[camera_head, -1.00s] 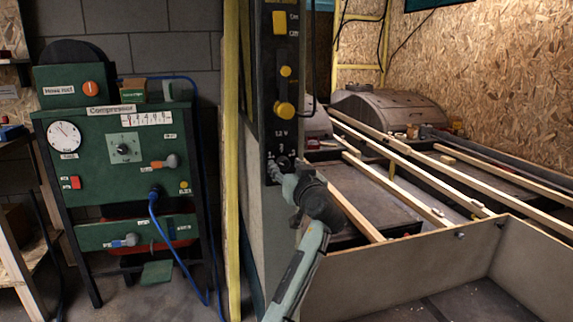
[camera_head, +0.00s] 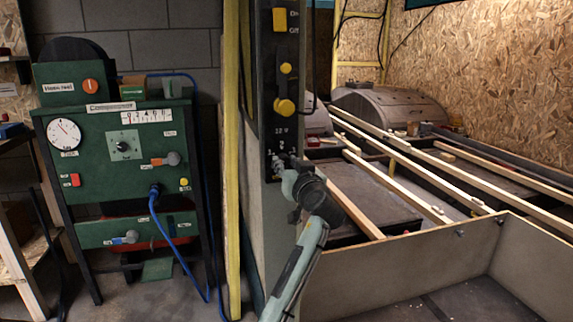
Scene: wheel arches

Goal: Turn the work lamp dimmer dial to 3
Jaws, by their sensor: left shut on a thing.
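The black control panel (camera_head: 281,75) stands upright on the end of a narrow grey wall in the middle of the view. My left gripper (camera_head: 280,164) is at the low part of this panel, below the 12 V label. It is shut on a small dial there, which I take as the work lamp dimmer dial; the fingers hide most of it. A few small scale marks show around the fingertips, too small to read surely. My right gripper is out of view.
Yellow knobs (camera_head: 284,106) and a yellow On/Off switch (camera_head: 279,20) sit higher on the panel. The green compressor (camera_head: 97,189) with a blue hose stands left. Wooden slats (camera_head: 412,165) and a low plywood wall (camera_head: 400,270) lie right of my arm.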

